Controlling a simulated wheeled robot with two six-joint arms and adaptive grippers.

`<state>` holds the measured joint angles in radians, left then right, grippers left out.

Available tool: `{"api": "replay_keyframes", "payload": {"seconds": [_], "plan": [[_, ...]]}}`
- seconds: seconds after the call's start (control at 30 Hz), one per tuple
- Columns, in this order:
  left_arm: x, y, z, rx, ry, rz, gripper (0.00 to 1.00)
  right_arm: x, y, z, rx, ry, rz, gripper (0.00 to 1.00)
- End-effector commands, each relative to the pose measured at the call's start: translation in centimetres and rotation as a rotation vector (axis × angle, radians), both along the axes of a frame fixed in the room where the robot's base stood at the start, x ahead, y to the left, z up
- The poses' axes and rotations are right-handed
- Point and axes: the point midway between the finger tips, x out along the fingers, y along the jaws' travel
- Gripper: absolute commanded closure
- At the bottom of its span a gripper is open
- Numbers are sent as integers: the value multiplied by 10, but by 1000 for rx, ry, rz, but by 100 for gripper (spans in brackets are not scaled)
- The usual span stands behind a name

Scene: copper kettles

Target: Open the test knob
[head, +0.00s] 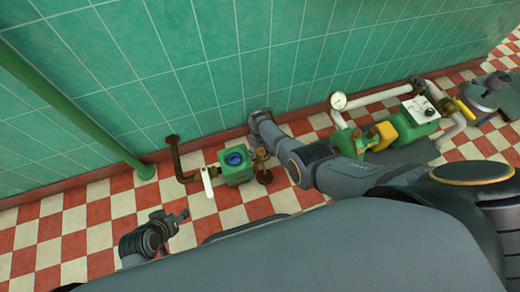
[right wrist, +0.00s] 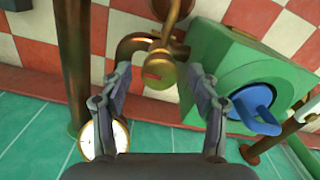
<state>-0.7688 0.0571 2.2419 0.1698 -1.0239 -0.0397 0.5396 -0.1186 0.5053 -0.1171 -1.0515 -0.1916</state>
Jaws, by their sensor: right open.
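A brass fitting with a rounded knob-like end (right wrist: 160,72) shows in the right wrist view between the two fingers of my right gripper (right wrist: 159,82). The fingers are apart on either side of it, and I cannot see contact. I cannot tell for sure that this is the test knob. In the head view, brass parts (head: 262,154) stand beside a green box with a blue round part (head: 237,158). My right arm reaches over there, and its fingertips are hard to make out. My left gripper (head: 177,216) is low at the left, apart from the pipework; its jaw state is unclear.
The green box with a blue handle (right wrist: 255,105) is close on the right in the wrist view. A brass-rimmed gauge (right wrist: 108,137) and a dark pipe (right wrist: 73,60) are at the left. A white lever (head: 207,182) and green-yellow machinery (head: 385,132) flank my right arm.

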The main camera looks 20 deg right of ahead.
Motion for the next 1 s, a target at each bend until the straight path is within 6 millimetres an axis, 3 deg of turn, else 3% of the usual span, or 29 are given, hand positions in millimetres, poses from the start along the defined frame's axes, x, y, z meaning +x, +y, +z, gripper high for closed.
{"api": "replay_keyframes", "payload": {"seconds": [0.27,0.73,1.0], "plan": [[0,0,0,0,-1,0,60,1,1,18,0,-3,0,39],[0,0,0,0,0,1,60,0,0,106,1,-2,0,39],[0,0,0,0,0,1,60,0,0,120,0,1,1,39]]}}
